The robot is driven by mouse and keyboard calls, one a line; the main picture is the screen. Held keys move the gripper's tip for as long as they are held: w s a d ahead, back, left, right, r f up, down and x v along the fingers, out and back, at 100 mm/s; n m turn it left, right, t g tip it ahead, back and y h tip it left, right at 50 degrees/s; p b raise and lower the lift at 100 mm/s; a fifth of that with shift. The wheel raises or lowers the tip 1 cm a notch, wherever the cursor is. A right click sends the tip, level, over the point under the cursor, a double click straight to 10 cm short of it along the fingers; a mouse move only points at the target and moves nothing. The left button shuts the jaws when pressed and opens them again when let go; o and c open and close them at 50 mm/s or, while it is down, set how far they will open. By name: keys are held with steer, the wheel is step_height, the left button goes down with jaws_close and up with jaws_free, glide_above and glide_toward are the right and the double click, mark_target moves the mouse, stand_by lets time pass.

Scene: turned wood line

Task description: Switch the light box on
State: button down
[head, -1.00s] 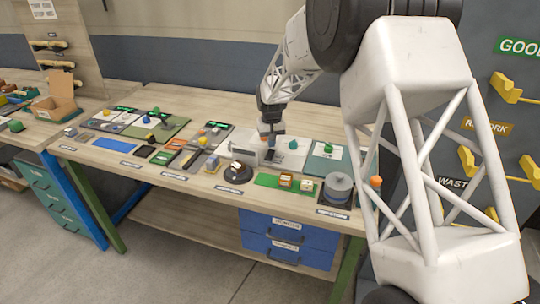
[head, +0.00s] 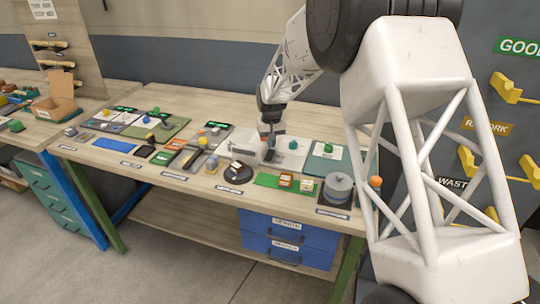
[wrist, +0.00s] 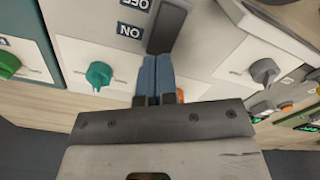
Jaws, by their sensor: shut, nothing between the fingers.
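The light box (head: 245,147) is a pale box near the middle of the bench in the head view. In the wrist view its pale face (wrist: 222,32) carries OFF and ON labels (wrist: 130,31), upside down in the picture. A dark grey switch lever (wrist: 168,25) lies beside the labels. My gripper (wrist: 157,62) is shut and empty, with its blue fingertips close to the lever's near end on the ON side. I cannot tell if they touch it. In the head view my gripper (head: 269,142) is down by the light box, and the switch is hidden.
A white panel with a teal knob (wrist: 99,75) lies close beside the fingers, with a green knob (wrist: 9,65) beyond it. A grey knob (wrist: 264,71) is on the other side. A grey round device (head: 338,187) stands near the front edge. The bench's back strip is clear.

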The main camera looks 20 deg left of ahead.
mark_target(271, 151)
steer(key=shift+f, duration=1.4)
stand_by(1.4)
steer(key=shift+r, duration=3.55)
